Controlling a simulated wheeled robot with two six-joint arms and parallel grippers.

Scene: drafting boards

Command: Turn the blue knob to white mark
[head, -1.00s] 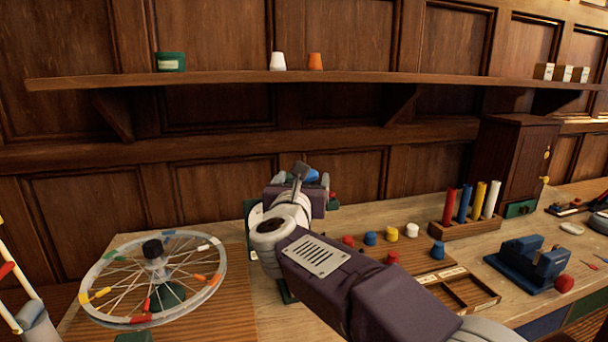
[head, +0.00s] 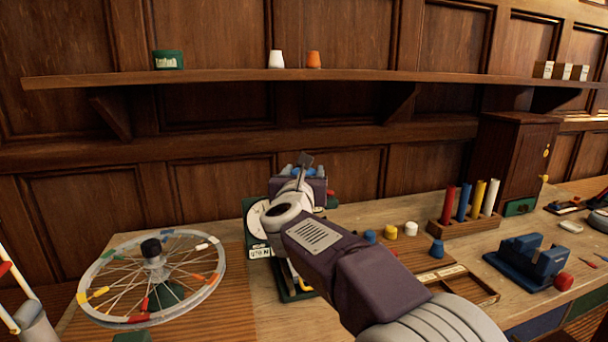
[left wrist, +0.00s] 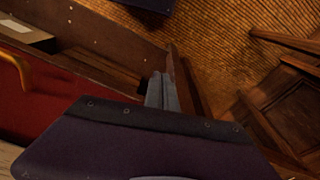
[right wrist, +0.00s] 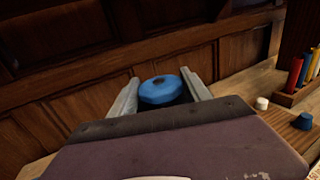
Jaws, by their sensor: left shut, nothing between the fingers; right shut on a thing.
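The blue knob (right wrist: 162,90) sits between the two fingers of my right gripper (right wrist: 160,92) in the right wrist view. The gripper is shut on it, one finger on each side. In the head view only a little blue of the knob (head: 297,172) shows behind my gripper (head: 304,168). A dark green instrument with a white dial face (head: 255,219) stands behind my right arm and is mostly hidden by it. I cannot make out the white mark. My left gripper (left wrist: 162,92) is shut and empty in the left wrist view, away from the knob.
A spoked wheel (head: 190,243) stands left on the bench. Right of my arm are coloured pegs, a compartment tray (head: 478,293), a rack of coloured tubes (head: 455,234) and a blue tape dispenser (head: 530,262). A shelf (head: 220,79) runs above along the panelled wall.

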